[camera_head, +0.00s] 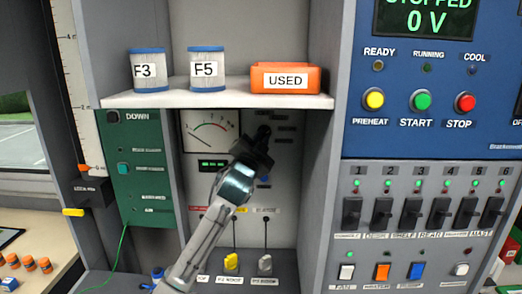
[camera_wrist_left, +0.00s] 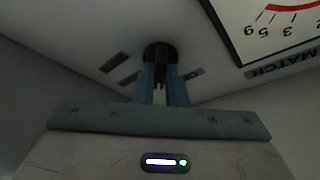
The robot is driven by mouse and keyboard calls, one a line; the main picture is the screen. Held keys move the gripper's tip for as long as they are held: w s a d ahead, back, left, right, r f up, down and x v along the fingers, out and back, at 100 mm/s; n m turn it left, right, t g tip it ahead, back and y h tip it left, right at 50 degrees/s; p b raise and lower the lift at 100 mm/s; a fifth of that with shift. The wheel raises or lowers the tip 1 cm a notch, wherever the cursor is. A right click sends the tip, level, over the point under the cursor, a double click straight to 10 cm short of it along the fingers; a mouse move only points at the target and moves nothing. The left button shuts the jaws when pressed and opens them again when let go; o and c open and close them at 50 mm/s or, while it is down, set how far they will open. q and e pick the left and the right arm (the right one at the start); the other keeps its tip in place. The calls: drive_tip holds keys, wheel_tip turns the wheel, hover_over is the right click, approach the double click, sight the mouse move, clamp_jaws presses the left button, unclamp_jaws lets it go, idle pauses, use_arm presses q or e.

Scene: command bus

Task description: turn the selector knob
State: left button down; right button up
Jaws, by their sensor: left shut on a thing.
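The selector knob (camera_wrist_left: 160,52) is a dark round knob on the pale panel below the shelf. In the left wrist view my left gripper (camera_wrist_left: 162,75) has its two blue-grey fingers closed on the knob. In the head view my left gripper (camera_head: 262,140) reaches up to the panel, just right of the gauge, and hides most of the knob. Small dark label plates lie around the knob. My right gripper is in neither view.
A shelf (camera_head: 220,101) with filter cans F3 (camera_head: 149,72) and F5 (camera_head: 207,70) and an orange USED bin (camera_head: 285,79) juts out above the gripper. The gauge (camera_head: 210,131) is left of it. A switch panel (camera_head: 425,180) stands at right.

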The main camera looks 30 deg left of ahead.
use_arm(q)
drive_tip(key=shift+f+n+y+b, duration=0.1)
drive_tip(key=shift+n+y+b, duration=0.3)
drive_tip(key=shift+n+b, duration=0.15)
drive_tip(key=c, duration=1.5)
unclamp_jaws()
drive_tip(key=b+v, duration=0.4)
drive_tip(key=v, duration=0.6)
drive_tip(key=shift+s+d+f, duration=0.1)
drive_tip(key=shift+s, duration=0.2)
